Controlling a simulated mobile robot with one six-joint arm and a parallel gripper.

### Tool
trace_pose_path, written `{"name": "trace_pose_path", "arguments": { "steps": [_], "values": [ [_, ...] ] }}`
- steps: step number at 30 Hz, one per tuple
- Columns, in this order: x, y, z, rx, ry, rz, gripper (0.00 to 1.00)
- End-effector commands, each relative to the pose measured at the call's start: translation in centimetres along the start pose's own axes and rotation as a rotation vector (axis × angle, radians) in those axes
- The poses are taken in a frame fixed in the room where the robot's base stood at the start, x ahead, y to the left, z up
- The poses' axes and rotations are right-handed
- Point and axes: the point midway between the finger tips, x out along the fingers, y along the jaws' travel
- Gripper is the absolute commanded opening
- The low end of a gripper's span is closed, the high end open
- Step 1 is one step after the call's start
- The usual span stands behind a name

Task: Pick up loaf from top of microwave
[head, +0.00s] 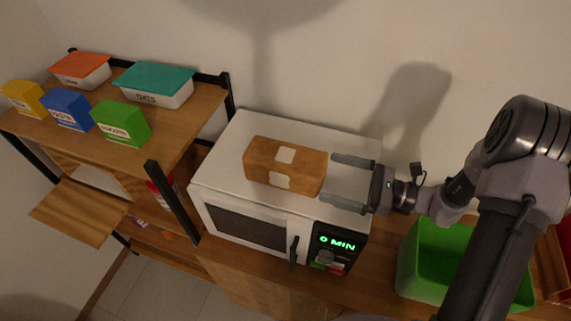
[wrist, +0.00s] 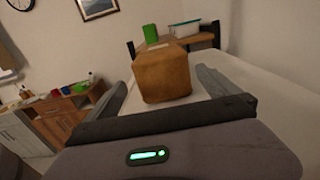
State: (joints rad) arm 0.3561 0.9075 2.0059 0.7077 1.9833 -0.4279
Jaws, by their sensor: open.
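A brown loaf (head: 284,167) with white label patches lies on top of the white microwave (head: 226,153). The microwave's display reads 0 MIN. My gripper (head: 336,179) is open and empty, level with the loaf's right end, its fingers pointing left toward it. In the wrist view the loaf (wrist: 163,74) is seen end-on, between and ahead of the two fingers of my gripper (wrist: 160,88). Whether the fingertips overlap the loaf's end is hard to tell; no grip shows.
A wooden shelf on the left holds an orange-lidded box (head: 80,70), a teal-lidded box (head: 154,85) and several coloured cartons. A green bin (head: 424,262) stands right of the microwave, below my arm. The wall is close behind the microwave.

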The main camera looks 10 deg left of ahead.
Motion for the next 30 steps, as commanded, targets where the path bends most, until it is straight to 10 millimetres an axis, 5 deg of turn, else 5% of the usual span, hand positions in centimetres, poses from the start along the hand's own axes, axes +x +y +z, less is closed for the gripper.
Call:
{"name": "trace_pose_path", "arguments": {
  "steps": [3, 15, 23, 30],
  "values": [
    [3.2, 0.1, 0.0, -0.001, 0.001, 0.005, 1.00],
    [9.8, -0.2, 0.5, -0.002, 0.002, 0.005, 1.00],
    [10.6, -0.3, 0.5, -0.002, 0.002, 0.001, 1.00],
    [10.6, -0.3, 0.5, -0.002, 0.002, 0.001, 0.59]
  ]
}}
